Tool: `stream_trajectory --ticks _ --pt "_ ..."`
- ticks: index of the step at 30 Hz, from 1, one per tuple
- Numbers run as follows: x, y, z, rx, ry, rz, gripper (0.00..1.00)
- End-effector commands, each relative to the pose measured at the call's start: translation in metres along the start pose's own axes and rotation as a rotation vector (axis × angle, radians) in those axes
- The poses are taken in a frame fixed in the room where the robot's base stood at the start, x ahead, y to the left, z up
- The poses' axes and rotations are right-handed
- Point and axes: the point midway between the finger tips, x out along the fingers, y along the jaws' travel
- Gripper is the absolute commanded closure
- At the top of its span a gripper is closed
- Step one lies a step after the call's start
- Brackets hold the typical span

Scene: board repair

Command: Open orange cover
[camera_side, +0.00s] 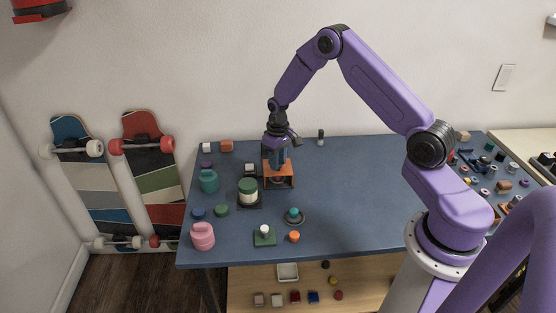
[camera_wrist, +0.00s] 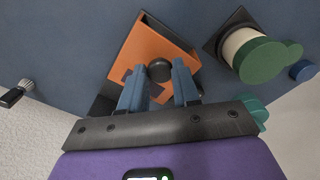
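The orange cover (camera_wrist: 152,46) is a square orange piece with a dark round knob (camera_wrist: 160,70) near its middle. In the side view the orange cover (camera_side: 284,183) is at the back left part of the blue table, directly under my gripper (camera_side: 278,165). My gripper points down at it. In the wrist view the two blue fingers of my gripper (camera_wrist: 159,72) are apart, one on each side of the knob, with small gaps. I cannot tell how far down the fingertips are beside the knob. What lies under the cover is hidden.
A jar with a green lid (camera_side: 248,187) stands close by at the left front of the cover. A teal jug (camera_side: 209,181), a pink jug (camera_side: 202,236) and small knobbed pieces stand left and in front.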

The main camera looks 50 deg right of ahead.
Motion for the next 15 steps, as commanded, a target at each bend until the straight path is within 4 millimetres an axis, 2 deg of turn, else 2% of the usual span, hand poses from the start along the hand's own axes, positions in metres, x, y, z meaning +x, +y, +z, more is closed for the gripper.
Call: stream_trajectory --ticks 5,15 --pt "0.0 0.002 -0.003 0.001 0.0 0.0 1.0" --pt "0.0 0.037 -0.04 0.002 0.002 0.0 1.0"
